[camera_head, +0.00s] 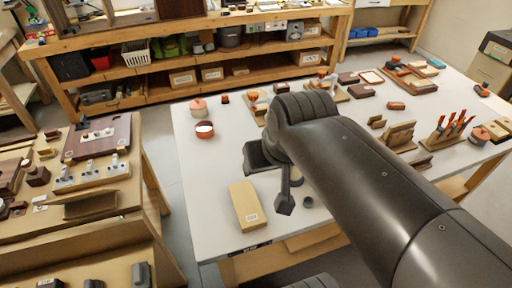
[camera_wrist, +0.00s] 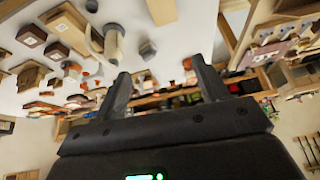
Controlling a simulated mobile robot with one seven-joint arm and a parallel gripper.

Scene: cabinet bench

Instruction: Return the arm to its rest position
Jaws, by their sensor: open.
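My gripper (camera_head: 270,178) is above the white table (camera_head: 215,223), near its left half, at the end of my dark arm. In the wrist view its two fingers (camera_wrist: 163,92) stand apart with nothing between them. The wrist picture is tilted and looks across the table and the shelves behind it. In the head view my arm reaches in from the lower right and hides part of the table.
A tan box (camera_head: 246,205) lies on the table just left of my gripper. Orange-lidded pots (camera_head: 198,108) stand farther back. A rack with orange-handled tools (camera_head: 450,130) is at right. A wooden bench (camera_head: 75,222) is at left, shelves (camera_head: 190,75) behind.

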